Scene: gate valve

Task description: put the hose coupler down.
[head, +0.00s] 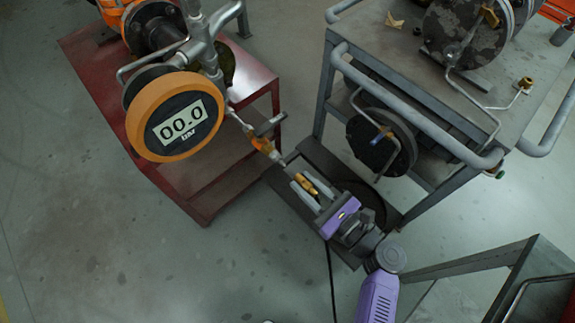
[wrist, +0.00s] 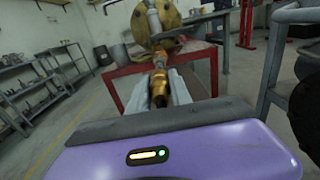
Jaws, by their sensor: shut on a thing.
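The hose coupler (head: 307,184) is a small brass fitting between the two pale fingers of my gripper (head: 308,187). My gripper is shut on it. In the wrist view the coupler (wrist: 158,90) shows between the fingers (wrist: 158,88), pointing away from the wrist. In the head view, the gripper and coupler overlap a dark low shelf or step (head: 318,158) beside the grey cart; I cannot tell their height above it. A brass and orange fitting (head: 262,145) on a thin pipe below the gauge lies ahead of the coupler, with a gap between them in the head view.
A large orange-rimmed gauge (head: 181,131) reading 00.0 hangs at the red stand (head: 215,185). The grey cart (head: 350,50) with rails and a round dark flange (head: 381,141) is at right. A grey frame (head: 500,270) stands at lower right. Open floor (head: 90,250) lies at left.

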